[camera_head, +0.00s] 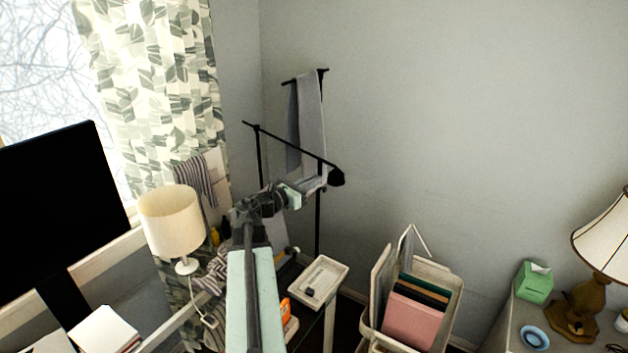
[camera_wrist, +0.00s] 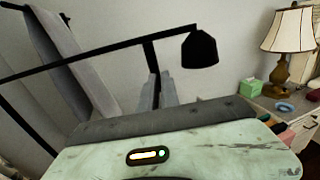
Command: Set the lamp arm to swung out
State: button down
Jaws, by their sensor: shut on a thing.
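The lamp arm (camera_head: 290,145) is a thin black bar that slopes down to the right from a black upright and ends in a small black shade (camera_head: 337,177). In the wrist view the lamp arm (camera_wrist: 110,47) crosses the upper left, with the shade (camera_wrist: 200,49) at its right end. My gripper (camera_head: 318,184) is just below the arm, near the shade. In the wrist view its fingers (camera_wrist: 159,90) are closed around a short dark piece hanging from the arm. The fingers hide the lower end of that piece.
A grey towel (camera_head: 307,110) hangs on a black rack behind the lamp arm. A white table lamp (camera_head: 170,222) stands left. A tray (camera_head: 318,281) and a bin of folders (camera_head: 412,315) are below. The wall area right of the shade is clear.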

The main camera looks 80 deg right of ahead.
jog(key=v, duration=0.8)
jog(key=shift+s+d+f, duration=0.1)
